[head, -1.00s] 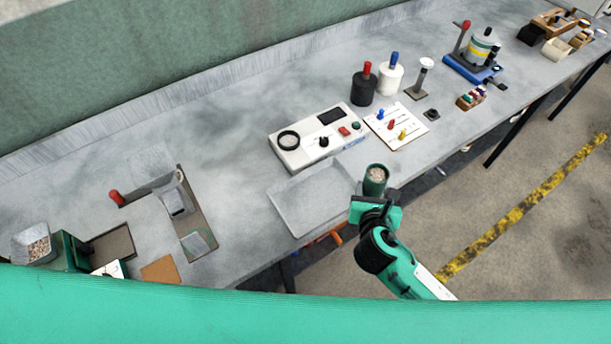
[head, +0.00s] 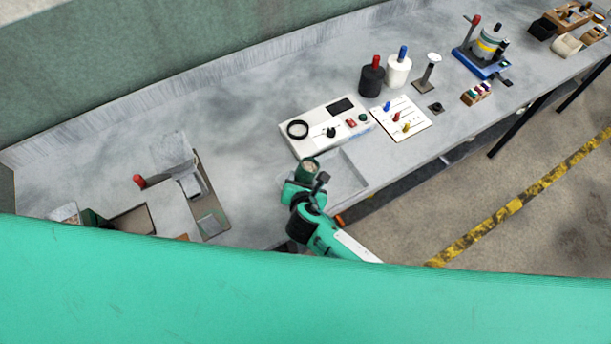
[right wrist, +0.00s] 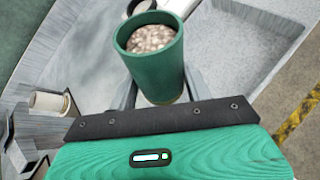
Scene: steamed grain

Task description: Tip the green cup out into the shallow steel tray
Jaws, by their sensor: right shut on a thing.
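My right gripper (head: 303,186) is shut on the green cup (head: 308,169), which is held above the left part of the shallow steel tray (head: 350,176). In the right wrist view the green cup (right wrist: 154,75) stands nearly upright between the fingers, with pale grain (right wrist: 152,38) filling it close to the rim. The steel tray (right wrist: 222,50) shows behind and to the right of the cup there; the part of it in view is bare. The arm and gripper hide the tray's left part in the head view. My left gripper is not in view.
A white control box (head: 325,128) stands just behind the tray. A card with coloured pegs (head: 400,120) lies to its right. A stand with a red-handled part (head: 140,181) is on the left. Black and white bottles (head: 371,80) stand farther back.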

